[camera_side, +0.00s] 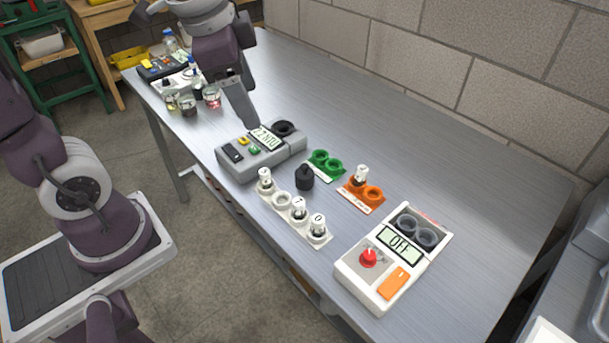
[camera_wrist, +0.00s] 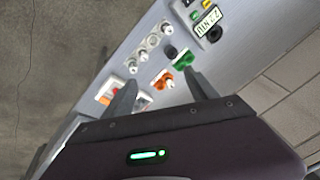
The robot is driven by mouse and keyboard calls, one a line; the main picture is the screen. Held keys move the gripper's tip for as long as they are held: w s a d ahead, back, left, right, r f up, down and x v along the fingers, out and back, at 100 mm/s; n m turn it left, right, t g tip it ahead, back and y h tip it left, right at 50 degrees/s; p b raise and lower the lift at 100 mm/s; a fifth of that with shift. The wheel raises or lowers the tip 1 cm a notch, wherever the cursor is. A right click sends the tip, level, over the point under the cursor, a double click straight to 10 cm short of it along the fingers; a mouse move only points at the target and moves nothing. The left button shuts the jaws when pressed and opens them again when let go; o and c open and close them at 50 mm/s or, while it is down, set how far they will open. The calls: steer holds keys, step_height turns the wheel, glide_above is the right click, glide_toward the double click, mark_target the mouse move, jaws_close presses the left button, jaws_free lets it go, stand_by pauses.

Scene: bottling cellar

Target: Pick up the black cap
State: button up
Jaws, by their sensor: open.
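The black cap (camera_side: 304,177) stands on the metal table between the white rack and the green holder. It also shows in the wrist view (camera_wrist: 171,51), small, beyond my fingertips. My gripper (camera_side: 248,115) is open and empty in the side view, raised over the table near the grey device, up and left of the cap. In the wrist view, my two fingers (camera_wrist: 160,80) are spread apart with nothing between them. They do not touch the cap.
A white rack (camera_side: 280,201) with several white-topped vials stands in front of the cap. A green holder (camera_side: 325,164), an orange holder (camera_side: 373,194) and a grey device (camera_side: 236,174) are close by. A white device reading OFF (camera_side: 347,270) stands at right. Glassware stands far left.

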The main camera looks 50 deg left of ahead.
steer(key=w+a+f+m+g, duration=0.1)
steer(key=w+f+m, duration=0.25)
steer(key=w, duration=0.25)
steer(key=m+g, duration=0.2)
steer(key=m, duration=0.3)
glide_toward(304, 165)
steer(key=f+m, duration=0.2)
steer(key=f, duration=0.1)
steer(key=w+f+m, duration=0.1)
steer(key=f, duration=0.1)
steer(key=shift+a+g+h, duration=0.3)
steer(key=shift+a, duration=0.05)
steer(key=f, duration=0.7)
steer(key=shift+s+d, duration=0.15)
steer(key=shift+s, duration=0.1)
steer(key=c, duration=1.4)
